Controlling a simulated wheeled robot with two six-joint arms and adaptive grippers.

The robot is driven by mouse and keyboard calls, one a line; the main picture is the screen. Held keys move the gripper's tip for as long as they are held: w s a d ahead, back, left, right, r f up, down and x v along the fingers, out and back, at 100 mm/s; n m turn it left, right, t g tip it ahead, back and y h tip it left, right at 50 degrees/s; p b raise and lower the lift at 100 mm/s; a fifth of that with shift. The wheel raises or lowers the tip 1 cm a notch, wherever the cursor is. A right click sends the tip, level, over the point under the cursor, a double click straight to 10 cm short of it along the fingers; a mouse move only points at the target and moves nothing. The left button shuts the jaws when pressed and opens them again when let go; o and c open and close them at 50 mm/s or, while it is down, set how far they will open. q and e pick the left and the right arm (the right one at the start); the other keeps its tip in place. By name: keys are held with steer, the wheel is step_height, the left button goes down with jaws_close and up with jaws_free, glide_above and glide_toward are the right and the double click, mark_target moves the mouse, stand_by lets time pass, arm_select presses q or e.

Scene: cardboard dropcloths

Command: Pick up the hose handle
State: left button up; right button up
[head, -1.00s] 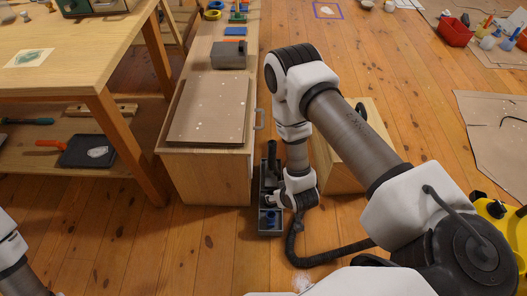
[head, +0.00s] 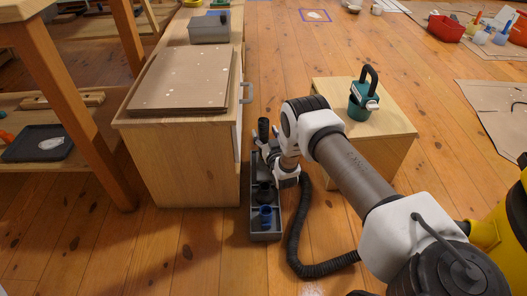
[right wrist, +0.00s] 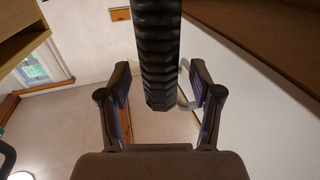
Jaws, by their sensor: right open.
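The hose handle, a black upright grip, shows its top (head: 263,128) above a narrow grey tray (head: 267,236) on the floor. In the right wrist view a black ribbed cylinder (right wrist: 157,35), which looks like this handle, stands between my fingers. My right gripper (head: 270,150) is at the tray's far part, close to the handle; in the right wrist view its fingers (right wrist: 160,75) are open on either side, with a gap visible. A black ribbed hose (head: 294,235) curves over the floor beside the tray. My left gripper is out of view.
A low wooden cabinet (head: 183,170) with cardboard sheets (head: 180,80) stands left of the tray. A wooden box (head: 390,130) carrying a green tool (head: 360,108) stands right of my right forearm. A yellow machine (head: 513,230) is at right.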

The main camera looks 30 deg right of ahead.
steer(key=shift+w+d+f, duration=0.15)
steer(key=shift+w, duration=0.25)
steer(key=shift+w+d+f, duration=0.1)
steer(key=shift+w+f, duration=0.05)
steer(key=shift+w, duration=0.25)
steer(key=shift+w+r, duration=0.25)
jaws_close()
